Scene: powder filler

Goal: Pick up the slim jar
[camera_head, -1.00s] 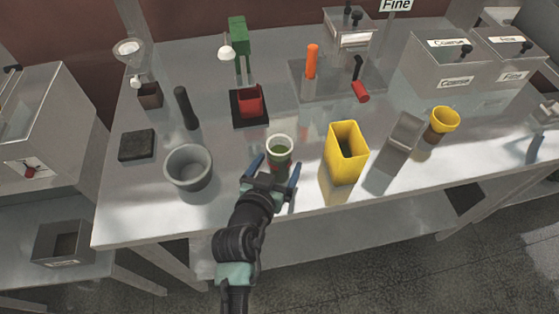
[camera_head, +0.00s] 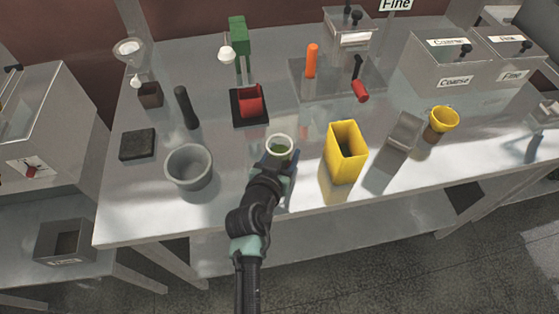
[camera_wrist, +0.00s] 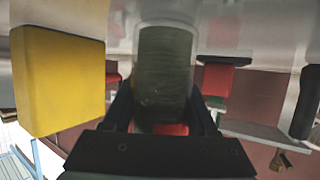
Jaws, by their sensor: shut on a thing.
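The slim jar (camera_head: 279,147) is a small round jar with a pale rim and green contents. It stands near the front edge of the table, between the grey bowl and the yellow container. My gripper (camera_head: 279,164) reaches it from the front and is shut on it. In the wrist view the jar (camera_wrist: 165,70) fills the middle as a dark green cylinder between my two fingers (camera_wrist: 163,108). The arm hides the jar's lower part in the head view. I cannot tell whether its base is off the table.
The grey bowl (camera_head: 189,167) stands to the left and the tall yellow container (camera_head: 346,155) close to the right. A red tray on a black base (camera_head: 250,105) stands behind the jar. A metal block (camera_head: 402,137) and a yellow-topped cup (camera_head: 440,124) stand farther right.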

